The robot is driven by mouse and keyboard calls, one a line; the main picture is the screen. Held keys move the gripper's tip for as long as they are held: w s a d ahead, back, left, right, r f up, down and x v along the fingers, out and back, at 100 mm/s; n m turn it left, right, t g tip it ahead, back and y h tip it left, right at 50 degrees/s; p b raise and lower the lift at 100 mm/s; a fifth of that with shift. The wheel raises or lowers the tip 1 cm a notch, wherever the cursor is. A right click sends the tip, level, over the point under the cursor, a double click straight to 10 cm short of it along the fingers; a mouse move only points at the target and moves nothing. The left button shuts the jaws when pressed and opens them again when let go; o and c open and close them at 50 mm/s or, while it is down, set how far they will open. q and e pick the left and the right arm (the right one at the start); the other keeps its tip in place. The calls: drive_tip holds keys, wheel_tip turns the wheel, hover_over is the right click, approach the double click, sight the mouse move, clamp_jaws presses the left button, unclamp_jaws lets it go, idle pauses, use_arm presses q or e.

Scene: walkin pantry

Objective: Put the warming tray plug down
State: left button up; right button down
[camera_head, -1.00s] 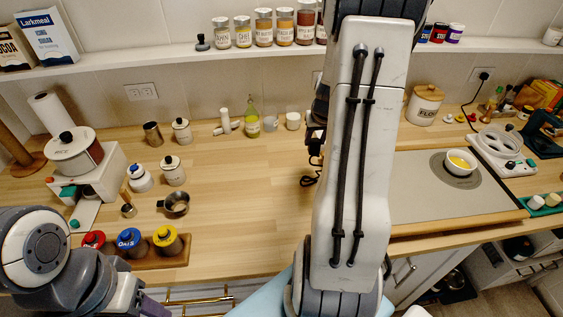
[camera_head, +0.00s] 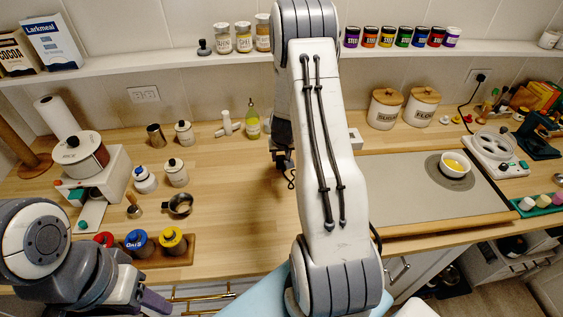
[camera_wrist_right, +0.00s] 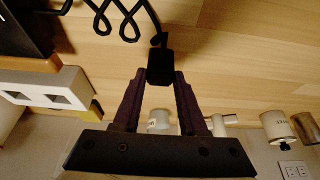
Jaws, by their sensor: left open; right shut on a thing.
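My right gripper (camera_wrist_right: 161,82) is shut on the warming tray plug (camera_wrist_right: 160,66), a small black block at its fingertips in the right wrist view. A black coiled cord (camera_wrist_right: 128,24) runs from the plug over the wooden worktop. In the head view my right gripper (camera_head: 283,160) hangs over the middle of the worktop (camera_head: 235,200), with a bit of dark cord (camera_head: 291,181) below it. The plug itself is not clear there. Whether it touches the wood I cannot tell. My left gripper (camera_head: 155,300) is open and empty at the lower left, near the front edge.
A white box with two square sockets (camera_wrist_right: 48,92) lies left in the wrist view. Jars on a wooden tray (camera_head: 185,251) stand front left. The worktop middle is clear.

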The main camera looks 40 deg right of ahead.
use_arm(q)
drive_tip(key=shift+f, duration=0.4)
use_arm(e)
drive_tip(key=shift+f, duration=0.4)
drive_tip(key=shift+f, duration=0.15)
drive_tip(key=shift+c, duration=2.3)
unclamp_jaws()
use_arm(q)
drive_tip(key=shift+f, duration=0.15)
